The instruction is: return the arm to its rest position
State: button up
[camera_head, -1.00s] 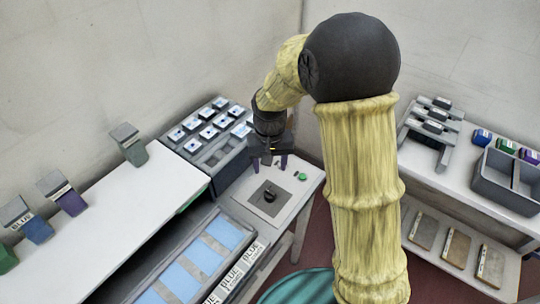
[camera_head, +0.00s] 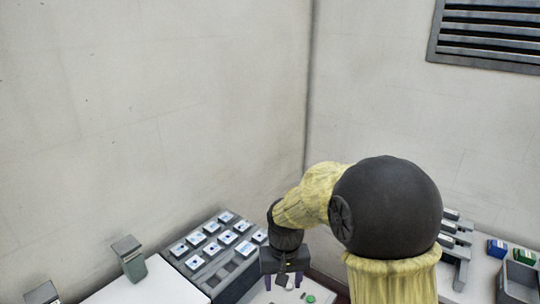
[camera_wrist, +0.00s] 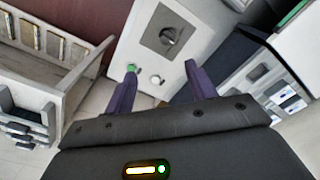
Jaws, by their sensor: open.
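My gripper (camera_head: 285,280) is at the lower middle of the head view, at the end of my bent yellow-sleeved arm. In the wrist view my gripper (camera_wrist: 160,85) shows two purple fingers spread apart with nothing between them. Beyond the fingers is a white panel (camera_wrist: 140,50) with a dark knob (camera_wrist: 168,37) on a grey plate, a green button (camera_wrist: 131,68) and a white button (camera_wrist: 156,79). The fingers appear apart from the panel.
A dark rack (camera_head: 237,285) holding several small white-topped blocks stands left of my gripper. A white counter (camera_head: 150,285) carries a grey-green holder (camera_head: 131,262). At right are a grey stand (camera_head: 455,250) and a grey bin (camera_head: 517,281). A wall vent (camera_head: 490,35) is high above.

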jog(key=s+d+m+t, duration=0.1)
jog(key=s+d+t, duration=0.1)
jog(key=s+d, duration=0.9)
jog(key=shift+s+d, duration=0.35)
jog(key=shift+d, duration=0.15)
